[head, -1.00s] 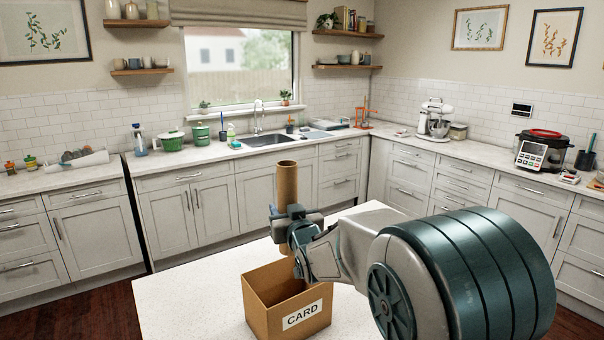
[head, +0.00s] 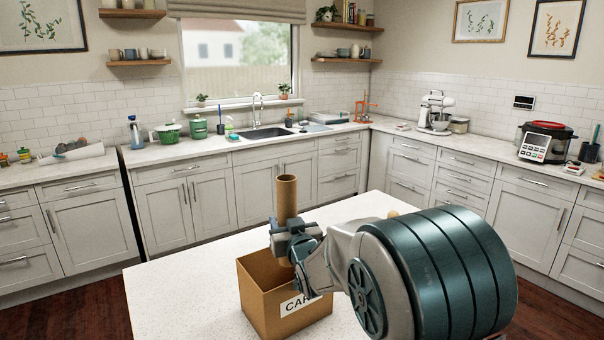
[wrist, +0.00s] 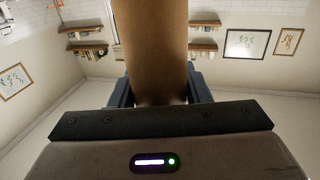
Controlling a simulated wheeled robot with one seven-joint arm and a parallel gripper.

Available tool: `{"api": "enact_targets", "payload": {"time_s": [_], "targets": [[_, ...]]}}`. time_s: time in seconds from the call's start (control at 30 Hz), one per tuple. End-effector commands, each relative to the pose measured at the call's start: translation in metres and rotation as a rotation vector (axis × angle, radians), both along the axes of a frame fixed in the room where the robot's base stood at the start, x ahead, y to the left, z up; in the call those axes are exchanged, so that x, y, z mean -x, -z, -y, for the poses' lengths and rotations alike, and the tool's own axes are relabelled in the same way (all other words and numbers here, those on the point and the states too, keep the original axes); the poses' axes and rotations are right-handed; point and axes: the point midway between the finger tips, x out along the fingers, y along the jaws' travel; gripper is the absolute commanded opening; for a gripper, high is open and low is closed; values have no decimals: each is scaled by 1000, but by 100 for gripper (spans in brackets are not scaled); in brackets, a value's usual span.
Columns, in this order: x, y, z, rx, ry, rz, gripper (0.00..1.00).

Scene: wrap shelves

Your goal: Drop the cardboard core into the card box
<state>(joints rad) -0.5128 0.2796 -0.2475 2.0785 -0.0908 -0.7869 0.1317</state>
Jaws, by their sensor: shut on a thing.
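The cardboard core (head: 287,194) is a brown tube, upright in my gripper (head: 291,236). My gripper is shut around its lower part, and the tube also fills the middle of the wrist view (wrist: 150,45) between the two fingers. The card box (head: 262,308) is an open brown carton with a white label, on the white counter in front. The core and gripper show over the box's back right part. The core's lower end is partly hidden by my gripper, and I cannot tell how far it reaches into the opening. My arm hides part of the label.
The white counter (head: 170,292) is bare left of the box. Behind it, across the floor, a back counter holds a sink (head: 262,133), green pots (head: 198,128), a stand mixer (head: 436,112) and a cooker (head: 545,141).

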Motion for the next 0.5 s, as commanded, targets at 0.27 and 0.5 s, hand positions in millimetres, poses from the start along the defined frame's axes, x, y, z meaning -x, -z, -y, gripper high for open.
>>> {"api": "enact_targets", "payload": {"time_s": [0.27,0.5], "targets": [[0,7,1,0,1,0,32],[0,6,1,0,1,0,68]]}}
